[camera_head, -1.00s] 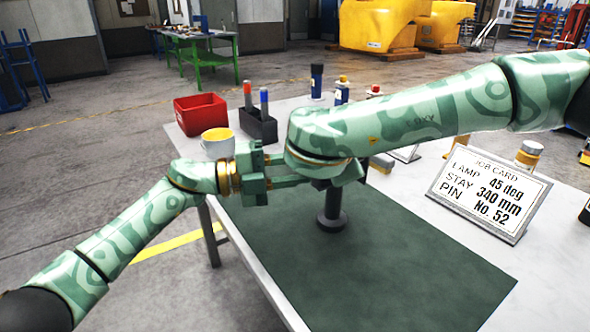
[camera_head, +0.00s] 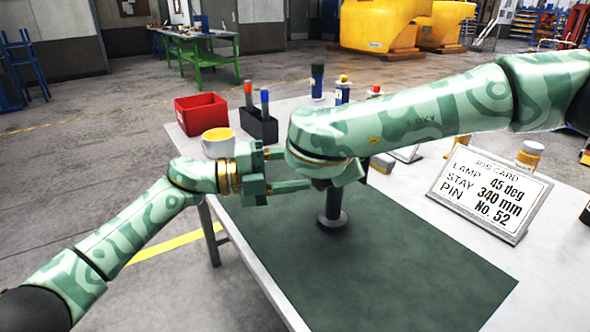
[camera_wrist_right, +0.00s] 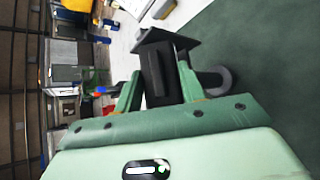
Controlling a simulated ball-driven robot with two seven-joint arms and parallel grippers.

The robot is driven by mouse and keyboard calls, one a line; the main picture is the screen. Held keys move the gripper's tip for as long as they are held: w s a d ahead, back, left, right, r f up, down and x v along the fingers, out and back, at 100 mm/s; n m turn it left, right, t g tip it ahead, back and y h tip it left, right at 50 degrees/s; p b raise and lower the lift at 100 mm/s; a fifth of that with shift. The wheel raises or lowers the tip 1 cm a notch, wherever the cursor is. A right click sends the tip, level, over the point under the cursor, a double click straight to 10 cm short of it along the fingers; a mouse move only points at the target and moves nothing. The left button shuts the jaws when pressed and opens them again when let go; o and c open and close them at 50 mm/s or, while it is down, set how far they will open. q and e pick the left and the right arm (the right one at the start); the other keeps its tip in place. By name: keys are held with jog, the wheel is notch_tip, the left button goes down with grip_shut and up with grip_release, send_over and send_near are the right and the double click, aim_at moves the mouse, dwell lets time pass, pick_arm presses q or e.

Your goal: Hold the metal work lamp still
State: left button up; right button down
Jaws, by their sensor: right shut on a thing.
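The metal work lamp (camera_head: 332,212) is a dark post on a round base, on the green mat. Its upper part is hidden behind my right arm in the head view. In the right wrist view the lamp (camera_wrist_right: 158,72) shows as a dark angular body between the fingers of my right gripper (camera_wrist_right: 158,88), which is shut on it. The round grey base is beside the fingers there. My left gripper (camera_head: 295,170) is open and empty, its fingers pointing at the lamp post's top; a gap shows between them.
The job card (camera_head: 490,195) stands at the right of the table. A cup (camera_head: 218,144), a red bin (camera_head: 201,114) and a dark holder with markers (camera_head: 259,126) stand at the back left. Bottles stand behind my right arm. The front of the green mat (camera_head: 400,275) is clear.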

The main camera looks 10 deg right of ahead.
pick_arm(q)
jog(key=a, duration=1.2)
jog(key=shift+w, duration=0.15)
jog(key=shift+f, duration=0.1)
pick_arm(e)
jog(key=c, duration=0.8)
grip_release()
jog(key=shift+o, duration=0.2)
